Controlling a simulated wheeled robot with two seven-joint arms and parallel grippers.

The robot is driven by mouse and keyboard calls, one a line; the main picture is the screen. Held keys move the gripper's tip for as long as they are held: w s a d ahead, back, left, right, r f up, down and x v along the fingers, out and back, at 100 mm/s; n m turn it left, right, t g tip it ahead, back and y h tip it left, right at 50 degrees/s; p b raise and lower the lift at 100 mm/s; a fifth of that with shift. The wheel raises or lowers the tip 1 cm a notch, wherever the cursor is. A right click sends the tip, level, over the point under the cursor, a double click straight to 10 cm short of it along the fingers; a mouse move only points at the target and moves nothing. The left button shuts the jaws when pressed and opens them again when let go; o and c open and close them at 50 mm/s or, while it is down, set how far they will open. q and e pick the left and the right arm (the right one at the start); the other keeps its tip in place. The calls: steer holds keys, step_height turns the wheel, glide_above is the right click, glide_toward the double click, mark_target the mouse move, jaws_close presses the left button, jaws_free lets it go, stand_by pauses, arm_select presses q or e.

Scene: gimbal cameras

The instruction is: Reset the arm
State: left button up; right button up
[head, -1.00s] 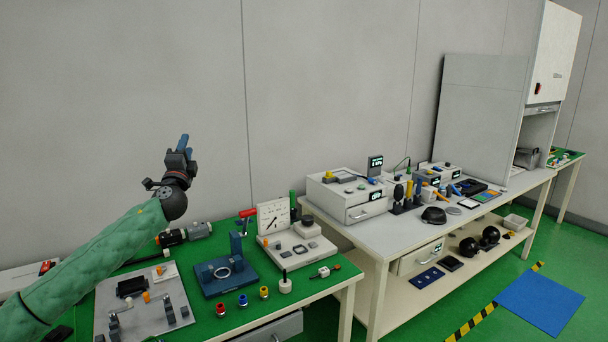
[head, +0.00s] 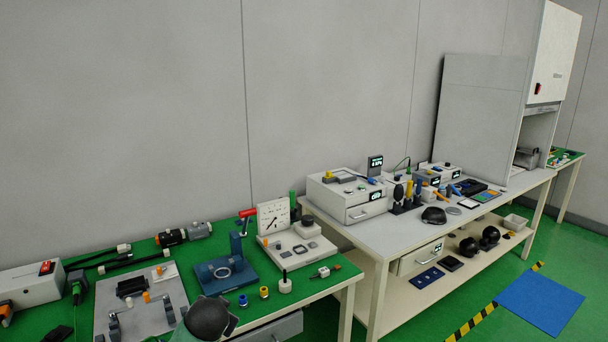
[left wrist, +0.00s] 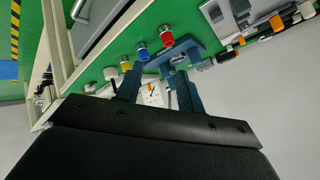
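My left gripper (left wrist: 155,78) shows in the left wrist view with its two blue-grey fingers apart and nothing between them. It is above the green bench, the background behind it showing bench items. In the head view only my left arm's dark round wrist part and a bit of green sleeve show at the bottom edge; the fingers cannot be made out there. My right arm and gripper are in neither view.
The green bench (head: 335,280) holds a blue press fixture (head: 224,272), a grey plate (head: 140,300), a dial gauge (head: 275,220) and small coloured parts, including a red one (left wrist: 166,40). A white-topped table (head: 400,228) with instruments stands right. Space above the bench is clear.

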arm_select(q)
steer(key=s+d+f+n+g+h, duration=0.1)
steer(key=s+d+f+g, duration=0.1)
steer(key=s+f, duration=0.8)
steer(key=s+d+f+n+g+h, duration=0.1)
steer(key=s+d+f+g, duration=0.1)
steer(key=s+f, duration=0.8)
steer(key=s+d+f+n+g, duration=0.1)
steer(key=s+f+g, duration=0.3)
steer(key=s+f, duration=0.5)
steer(key=s+d, duration=0.1)
steer(key=s, duration=1)
steer(key=shift+s+d+f+h, duration=0.2)
steer(key=shift+d+f+h, duration=0.05)
steer(key=shift+f+h, duration=0.15)
